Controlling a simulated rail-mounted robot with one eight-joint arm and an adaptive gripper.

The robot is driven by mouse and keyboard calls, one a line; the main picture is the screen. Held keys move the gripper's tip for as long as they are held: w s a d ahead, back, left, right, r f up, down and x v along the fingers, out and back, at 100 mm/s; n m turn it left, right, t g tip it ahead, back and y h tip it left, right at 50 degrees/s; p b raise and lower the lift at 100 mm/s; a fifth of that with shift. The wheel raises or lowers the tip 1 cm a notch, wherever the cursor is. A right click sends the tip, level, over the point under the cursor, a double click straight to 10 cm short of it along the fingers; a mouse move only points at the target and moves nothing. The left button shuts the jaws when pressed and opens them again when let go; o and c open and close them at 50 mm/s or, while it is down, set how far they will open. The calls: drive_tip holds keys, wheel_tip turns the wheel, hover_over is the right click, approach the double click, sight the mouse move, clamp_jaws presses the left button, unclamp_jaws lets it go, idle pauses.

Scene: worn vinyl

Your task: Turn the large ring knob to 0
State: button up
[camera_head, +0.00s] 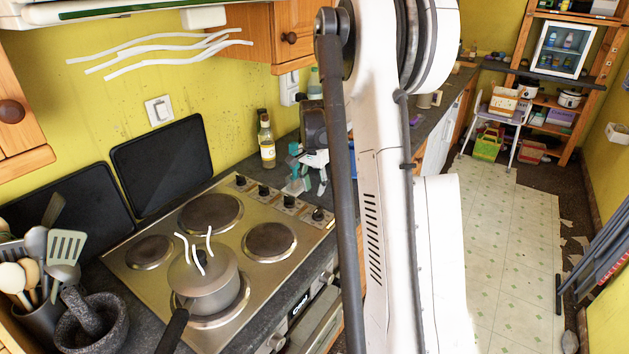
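Several black hob knobs stand in a row along the right side of the steel hob (222,272): a far knob (240,180), a second knob (264,190), a third knob (289,201) and a near knob (318,214). Their markings are too small to read, so I cannot tell which serves the large ring or where it points. My gripper (306,184), with teal parts, is behind the third and near knobs, close to the row. I cannot tell whether it touches a knob or how far its fingers are apart. My white arm hides the area to its right.
A lidded grey pot (205,283) sits on the front ring, its dark handle toward the front. A bottle (266,143) stands behind the hob. A utensil pot (39,318) and a stone mortar (92,322) are at left.

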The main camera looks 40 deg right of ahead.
sight(318, 209)
drive_tip(key=shift+d+f+m, duration=0.3)
drive_tip(key=shift+d+f, duration=0.35)
drive_tip(key=shift+d, duration=0.3)
drive_tip(key=shift+f+b, duration=0.95)
drive_tip(key=shift+f, duration=2.75)
drive_tip(key=shift+f+b, duration=0.25)
drive_tip(key=shift+b, duration=0.25)
